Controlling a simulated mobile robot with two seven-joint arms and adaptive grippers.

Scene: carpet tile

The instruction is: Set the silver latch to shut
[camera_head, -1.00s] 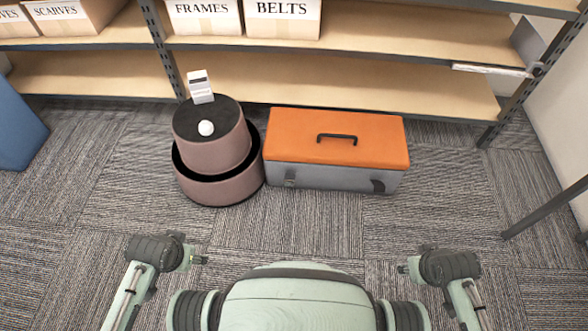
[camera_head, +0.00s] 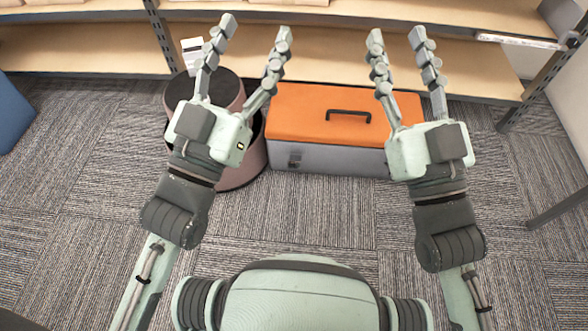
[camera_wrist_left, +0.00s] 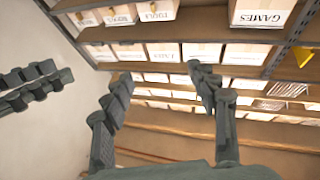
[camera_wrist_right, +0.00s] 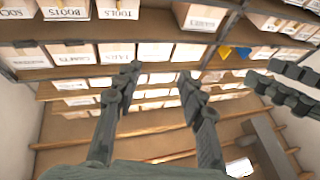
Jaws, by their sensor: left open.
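A toolbox with an orange lid (camera_head: 320,108) and a grey body (camera_head: 340,160) stands on the carpet before the shelf, its lid down. A small grey latch (camera_head: 295,160) shows on the left of its front; its setting is too small to tell. The right part of the front, where a darker latch showed earlier, is hidden by my right gripper. My left gripper (camera_head: 256,34) is raised, open and empty, left of the toolbox in the picture. My right gripper (camera_head: 397,37) is raised, open and empty, over the toolbox's right end. Neither wrist view shows the toolbox.
Two stacked round mauve pieces (camera_head: 242,172) stand left of the toolbox, partly hidden by my left gripper, with a white item (camera_head: 190,50) on top. Wooden shelving (camera_head: 80,50) runs behind. A blue object (camera_head: 12,115) is at the far left. The carpet (camera_head: 310,215) in front is clear.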

